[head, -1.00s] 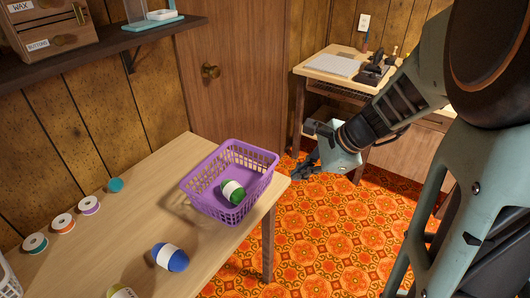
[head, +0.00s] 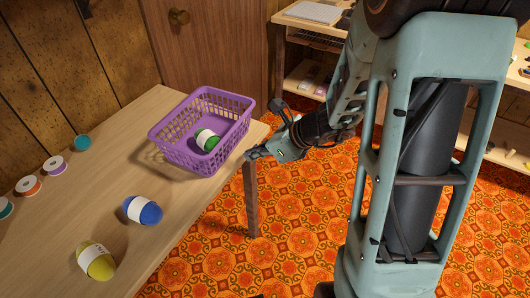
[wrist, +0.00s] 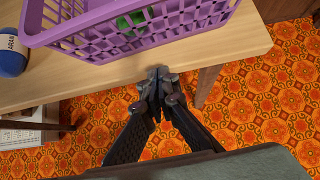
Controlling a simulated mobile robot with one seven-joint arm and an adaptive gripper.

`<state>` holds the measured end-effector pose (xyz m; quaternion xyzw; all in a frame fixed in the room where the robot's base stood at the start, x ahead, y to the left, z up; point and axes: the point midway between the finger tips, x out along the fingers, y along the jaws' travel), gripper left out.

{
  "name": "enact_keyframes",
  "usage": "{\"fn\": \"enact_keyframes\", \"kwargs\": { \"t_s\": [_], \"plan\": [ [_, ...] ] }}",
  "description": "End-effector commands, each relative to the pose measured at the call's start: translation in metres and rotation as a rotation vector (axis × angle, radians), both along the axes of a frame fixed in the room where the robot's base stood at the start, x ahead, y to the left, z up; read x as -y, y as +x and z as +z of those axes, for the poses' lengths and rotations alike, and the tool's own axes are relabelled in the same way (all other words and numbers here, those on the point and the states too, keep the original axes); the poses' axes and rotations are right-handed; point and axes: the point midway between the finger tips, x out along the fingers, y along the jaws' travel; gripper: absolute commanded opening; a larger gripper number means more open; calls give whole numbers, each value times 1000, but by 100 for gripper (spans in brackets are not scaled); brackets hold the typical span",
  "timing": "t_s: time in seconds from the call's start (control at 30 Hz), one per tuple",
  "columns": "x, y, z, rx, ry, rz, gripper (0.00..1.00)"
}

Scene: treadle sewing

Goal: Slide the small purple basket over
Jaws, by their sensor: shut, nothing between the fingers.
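The small purple basket (head: 172,158) stands upright on the wooden table near its right end, close to the edge. A green yarn ball (head: 207,139) with a white band lies inside it. In the wrist view the basket (wrist: 100,42) fills the upper part, with the green yarn (wrist: 134,18) showing through its side. My gripper (head: 250,156) is shut and empty, its fingertips by the table's right edge, just right of the basket. In the wrist view the fingertips (wrist: 158,72) point at the basket's side with a small gap. Whether they are above the tabletop is hard to tell.
On the table (head: 130,120) lie a blue yarn ball (head: 142,210), a yellow one (head: 96,261) and several thread spools (head: 55,166) along the wall side. The tabletop left of the basket is clear. A shelf desk (head: 300,35) stands behind.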

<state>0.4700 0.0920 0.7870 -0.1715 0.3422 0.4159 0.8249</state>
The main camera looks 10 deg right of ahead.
Motion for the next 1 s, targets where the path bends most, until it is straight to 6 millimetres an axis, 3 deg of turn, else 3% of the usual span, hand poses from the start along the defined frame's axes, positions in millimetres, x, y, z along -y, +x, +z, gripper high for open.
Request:
{"fn": "enact_keyframes", "kwargs": {
  "t_s": [0.23, 0.77, 1.0],
  "plan": [
    [-26, 19, 2, 1, -1, 1, 0],
    [-35, 26, 2, 2, -2, 3, 0],
    [-83, 61, 2, 1, -1, 6, 0]
  ]
}}
